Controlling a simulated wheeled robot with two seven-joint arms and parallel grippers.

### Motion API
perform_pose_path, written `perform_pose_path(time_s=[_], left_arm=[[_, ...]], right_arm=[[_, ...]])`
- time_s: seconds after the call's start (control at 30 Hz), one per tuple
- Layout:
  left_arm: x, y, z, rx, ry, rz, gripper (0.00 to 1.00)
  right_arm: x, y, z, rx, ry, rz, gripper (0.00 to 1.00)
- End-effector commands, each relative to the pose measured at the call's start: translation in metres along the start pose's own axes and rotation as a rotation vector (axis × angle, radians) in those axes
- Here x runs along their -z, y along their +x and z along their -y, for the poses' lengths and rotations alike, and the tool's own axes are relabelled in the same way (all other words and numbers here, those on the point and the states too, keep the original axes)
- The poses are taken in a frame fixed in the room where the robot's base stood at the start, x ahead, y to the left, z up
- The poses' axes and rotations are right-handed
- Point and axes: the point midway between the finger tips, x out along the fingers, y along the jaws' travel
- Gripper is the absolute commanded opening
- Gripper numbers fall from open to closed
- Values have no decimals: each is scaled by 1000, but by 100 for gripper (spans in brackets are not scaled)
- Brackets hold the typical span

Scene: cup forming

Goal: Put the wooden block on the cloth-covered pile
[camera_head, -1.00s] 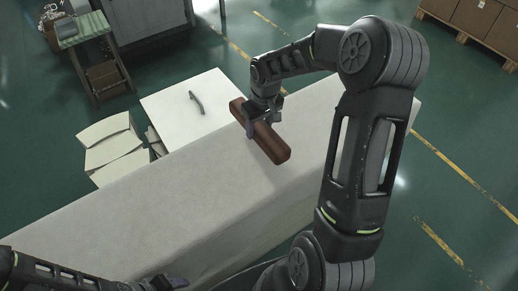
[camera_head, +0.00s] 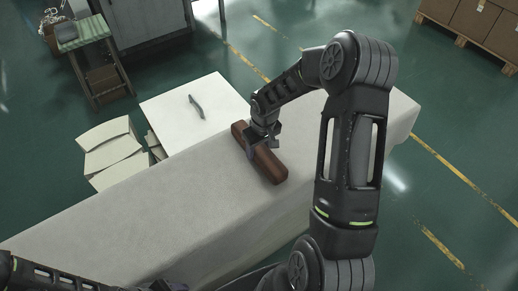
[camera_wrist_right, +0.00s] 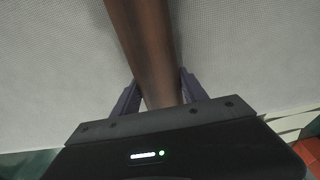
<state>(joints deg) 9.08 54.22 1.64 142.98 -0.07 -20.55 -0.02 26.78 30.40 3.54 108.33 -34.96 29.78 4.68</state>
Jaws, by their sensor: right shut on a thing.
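The wooden block (camera_head: 266,166) is a long dark brown bar lying over the pale cloth-covered pile (camera_head: 160,215). My right gripper (camera_head: 256,146) is shut on the block near its middle, from above. In the right wrist view the block (camera_wrist_right: 148,45) runs between the two fingers (camera_wrist_right: 156,95), with the cloth (camera_wrist_right: 60,50) behind it. The block is very low over the cloth; I cannot tell whether it touches. My left gripper (camera_head: 168,285) is at the bottom edge of the head view, partly cut off, and its jaws are unclear.
A white board (camera_head: 190,112) with a dark handle (camera_head: 196,106) lies behind the pile. Paper stacks (camera_head: 108,150) stand to its left. A small bench (camera_head: 92,40) is at the back left and cardboard boxes (camera_head: 470,20) at the back right. The pile's left part is clear.

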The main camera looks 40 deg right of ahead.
Motion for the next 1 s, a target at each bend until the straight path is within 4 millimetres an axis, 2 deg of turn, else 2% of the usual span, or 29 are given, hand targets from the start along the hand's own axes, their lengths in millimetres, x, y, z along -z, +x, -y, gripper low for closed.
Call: perform_pose_path(time_s=[0.37, 0.4, 0.63, 1.0], left_arm=[[0, 4, 1, 0, 0, 0, 54], [0, 2, 1, 0, 0, 0, 54], [0, 2, 1, 0, 0, 0, 54], [0, -2, -1, 0, 0, 0, 54]], right_arm=[[0, 4, 0, -1, 0, -3, 0], [0, 3, 0, -1, 0, -1, 53], [0, 3, 0, -1, 0, -1, 72], [0, -2, 0, -1, 1, -1, 73]])
